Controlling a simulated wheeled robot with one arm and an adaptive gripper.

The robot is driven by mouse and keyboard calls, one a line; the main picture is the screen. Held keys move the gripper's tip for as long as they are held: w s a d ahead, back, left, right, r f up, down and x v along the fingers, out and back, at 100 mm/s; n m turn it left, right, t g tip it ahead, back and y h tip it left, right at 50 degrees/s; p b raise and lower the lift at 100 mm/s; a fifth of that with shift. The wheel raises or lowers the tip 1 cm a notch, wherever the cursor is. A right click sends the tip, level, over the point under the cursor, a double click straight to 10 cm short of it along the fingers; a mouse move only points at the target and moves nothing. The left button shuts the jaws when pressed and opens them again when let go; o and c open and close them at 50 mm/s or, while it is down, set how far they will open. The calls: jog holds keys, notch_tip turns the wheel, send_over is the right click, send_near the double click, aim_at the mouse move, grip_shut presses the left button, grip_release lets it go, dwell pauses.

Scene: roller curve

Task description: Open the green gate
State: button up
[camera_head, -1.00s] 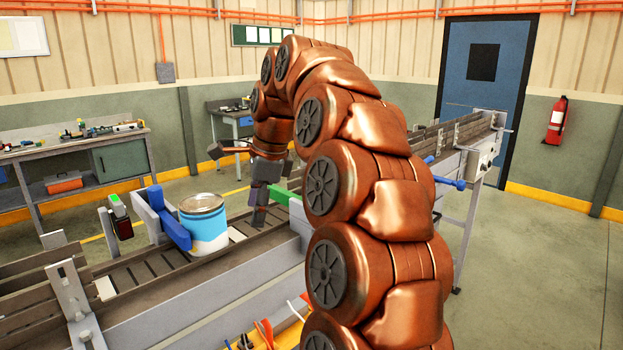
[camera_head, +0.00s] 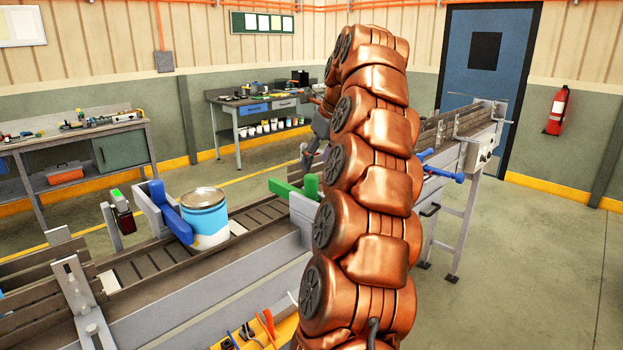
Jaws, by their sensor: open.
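The green gate (camera_head: 286,188) shows as a green bar over the roller conveyor (camera_head: 262,216), with a green upright piece at its right end beside a grey side plate. It lies just left of my copper arm, which may hide part of it. My gripper (camera_head: 311,153) is dark grey and hangs above the green gate, apart from it in the picture. My arm partly covers it, and its jaws look empty and open.
A blue and white can (camera_head: 206,220) stands on the conveyor against a blue gate (camera_head: 173,213). A green-topped sensor post (camera_head: 121,212) is left of it. Blue-tipped handles (camera_head: 445,174) jut out right of my arm. The floor at right is clear.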

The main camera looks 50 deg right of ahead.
aim_at(311, 176)
jog(key=shift+p+x, duration=0.9)
jog(key=shift+x, duration=2)
jog(key=shift+c, duration=0.3)
grip_shut()
